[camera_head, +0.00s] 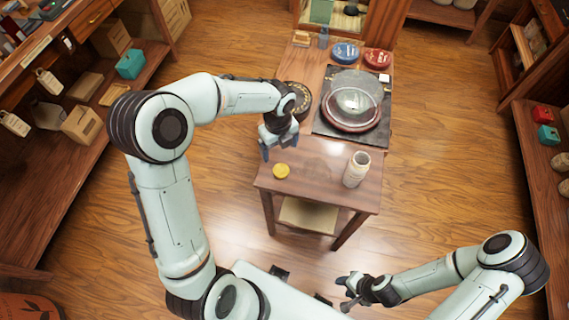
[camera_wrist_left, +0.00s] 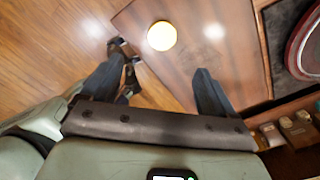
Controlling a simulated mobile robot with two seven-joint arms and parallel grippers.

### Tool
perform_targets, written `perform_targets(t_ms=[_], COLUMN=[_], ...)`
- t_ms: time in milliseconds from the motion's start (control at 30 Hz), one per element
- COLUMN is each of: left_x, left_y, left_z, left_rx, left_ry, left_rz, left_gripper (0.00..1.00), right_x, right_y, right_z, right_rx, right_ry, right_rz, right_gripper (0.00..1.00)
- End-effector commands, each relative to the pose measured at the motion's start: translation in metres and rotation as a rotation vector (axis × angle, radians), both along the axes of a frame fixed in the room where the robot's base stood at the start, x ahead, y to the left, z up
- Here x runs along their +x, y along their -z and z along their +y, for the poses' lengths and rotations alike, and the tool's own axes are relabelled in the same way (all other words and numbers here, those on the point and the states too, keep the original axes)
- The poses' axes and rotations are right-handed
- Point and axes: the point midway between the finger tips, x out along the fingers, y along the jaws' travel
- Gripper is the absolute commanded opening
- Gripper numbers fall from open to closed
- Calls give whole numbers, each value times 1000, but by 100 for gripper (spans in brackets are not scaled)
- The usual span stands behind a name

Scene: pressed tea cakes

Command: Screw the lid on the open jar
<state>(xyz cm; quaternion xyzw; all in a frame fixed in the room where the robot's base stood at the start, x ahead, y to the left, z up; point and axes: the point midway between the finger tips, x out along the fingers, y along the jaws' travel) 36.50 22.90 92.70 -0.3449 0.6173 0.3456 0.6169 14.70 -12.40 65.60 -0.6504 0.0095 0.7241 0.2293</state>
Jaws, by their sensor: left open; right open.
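A round yellow lid (camera_head: 281,171) lies flat on the front left of the wooden table. It also shows in the left wrist view (camera_wrist_left: 162,36), ahead of the fingers. The open jar (camera_head: 356,169), pale and cylindrical, stands upright on the table's front right, to the right of the lid. My left gripper (camera_head: 272,148) is open and empty, above the table's left edge just behind the lid; its spread fingers (camera_wrist_left: 165,85) show in the left wrist view. My right gripper (camera_head: 351,290) is open and empty, low in front of the table and away from lid and jar.
A blue tin (camera_head: 345,52) and a red tin (camera_head: 377,58) stand at the back. The tabletop between lid and jar is clear.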

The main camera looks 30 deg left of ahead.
Motion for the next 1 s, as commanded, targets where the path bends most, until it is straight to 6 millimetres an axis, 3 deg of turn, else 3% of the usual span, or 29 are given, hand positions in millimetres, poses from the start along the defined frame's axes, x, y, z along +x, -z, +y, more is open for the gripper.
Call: perform_targets(t_ms=[267,633,1000], left_x=[-1,0,1], left_y=[10,75,82], left_z=[0,-1,0], left_rx=[0,-1,0], left_ry=[-1,0,-1], left_rz=[4,4,0], left_gripper=[88,88,88], right_x=[-2,-9,-9], right_y=[2,10,10], right_z=[0,0,0], right_rx=[0,0,0], right_ry=[0,0,0], right_rz=[2,10,10], right_gripper=[43,43,43])
